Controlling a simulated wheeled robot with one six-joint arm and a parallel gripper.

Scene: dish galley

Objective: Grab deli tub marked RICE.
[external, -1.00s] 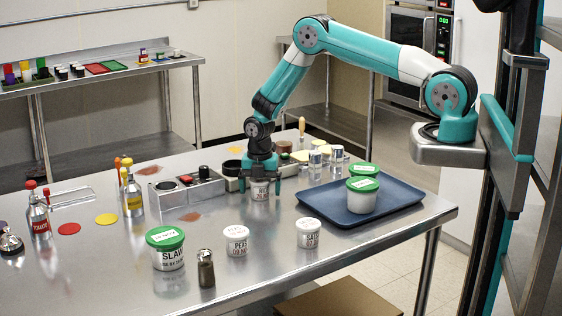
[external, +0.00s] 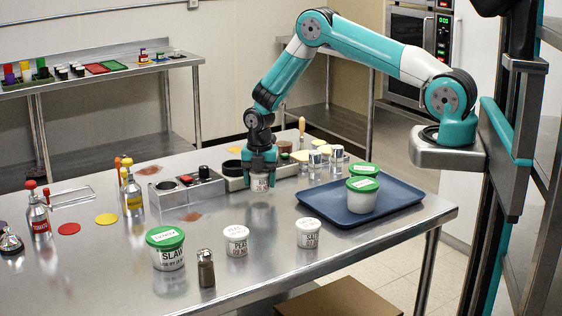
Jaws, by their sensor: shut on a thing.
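My gripper (external: 260,174) points straight down and is shut on a small white deli tub (external: 259,184) with dark print. The fingers cover much of the tub, and its print is too small to read, so I cannot tell whether it says RICE. The tub is upright, seemingly just above the steel table (external: 335,270). A white tub that seems to read PEAS (external: 237,246) and another small white tub (external: 308,238) stand at the front. A larger green-lidded tub marked SLAW (external: 169,256) stands to their left.
A blue tray (external: 390,208) at right holds green-lidded tubs (external: 361,199). A dark-filled shaker (external: 206,273) stands beside SLAW. Bottles (external: 133,197) stand at left.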

